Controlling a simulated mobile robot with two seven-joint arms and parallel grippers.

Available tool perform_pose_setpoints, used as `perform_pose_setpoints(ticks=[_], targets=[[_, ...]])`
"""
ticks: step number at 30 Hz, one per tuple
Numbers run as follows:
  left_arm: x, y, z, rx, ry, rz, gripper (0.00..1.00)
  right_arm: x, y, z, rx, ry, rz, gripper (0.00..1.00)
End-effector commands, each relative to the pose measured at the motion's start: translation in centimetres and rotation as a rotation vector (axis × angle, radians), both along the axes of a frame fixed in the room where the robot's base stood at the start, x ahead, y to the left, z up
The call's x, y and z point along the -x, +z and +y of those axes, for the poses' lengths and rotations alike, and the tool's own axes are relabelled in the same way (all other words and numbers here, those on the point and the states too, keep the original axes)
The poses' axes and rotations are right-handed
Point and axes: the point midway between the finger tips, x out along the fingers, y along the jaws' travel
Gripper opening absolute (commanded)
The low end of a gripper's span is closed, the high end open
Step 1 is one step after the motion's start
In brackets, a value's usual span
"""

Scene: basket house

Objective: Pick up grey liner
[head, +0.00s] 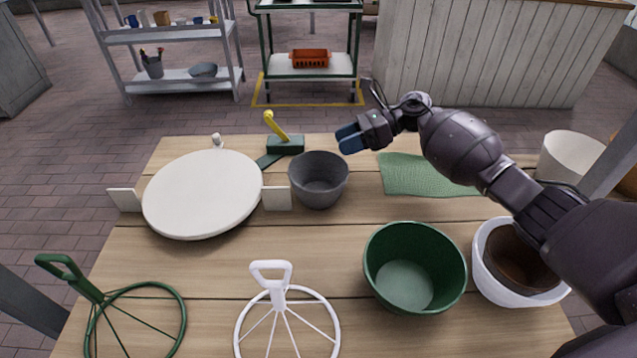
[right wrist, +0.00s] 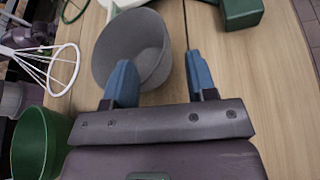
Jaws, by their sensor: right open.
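The grey liner (head: 318,182) is an open, tapered pot standing upright on the wooden table, right of the white round lid-like disc. It also shows in the right wrist view (right wrist: 128,45), ahead of my jaws and mostly to the left. My right gripper (head: 352,138) is open and empty, above and just behind the liner's right side. In the right wrist view its blue fingers (right wrist: 160,80) point toward the liner; the left finger overlaps its lower edge and the right finger is outside its right side. I see no contact. My left gripper is not in view.
A green pot (head: 414,268) and a white pot (head: 496,285) with a brown liner stand at front right. A white wire stand (head: 287,325) and a green one (head: 160,290) are in front. The white disc (head: 203,192) and green-yellow tool (head: 284,145) are near the liner.

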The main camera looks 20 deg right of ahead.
Motion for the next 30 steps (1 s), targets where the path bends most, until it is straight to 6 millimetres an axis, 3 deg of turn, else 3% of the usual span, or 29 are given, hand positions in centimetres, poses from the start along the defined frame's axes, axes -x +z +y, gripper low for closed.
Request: perform_pose_setpoints(ticks=[9, 20, 30], targets=[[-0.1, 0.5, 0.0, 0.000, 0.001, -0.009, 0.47, 0.1, -1.7, 3.7, -0.002, 0.001, 0.001, 0.52], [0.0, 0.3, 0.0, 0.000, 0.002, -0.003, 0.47, 0.0, -2.1, 4.5, 0.001, 0.000, 0.001, 0.52], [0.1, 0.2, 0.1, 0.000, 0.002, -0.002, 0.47, 0.0, -2.2, 4.5, 0.001, 0.000, 0.001, 0.01]])
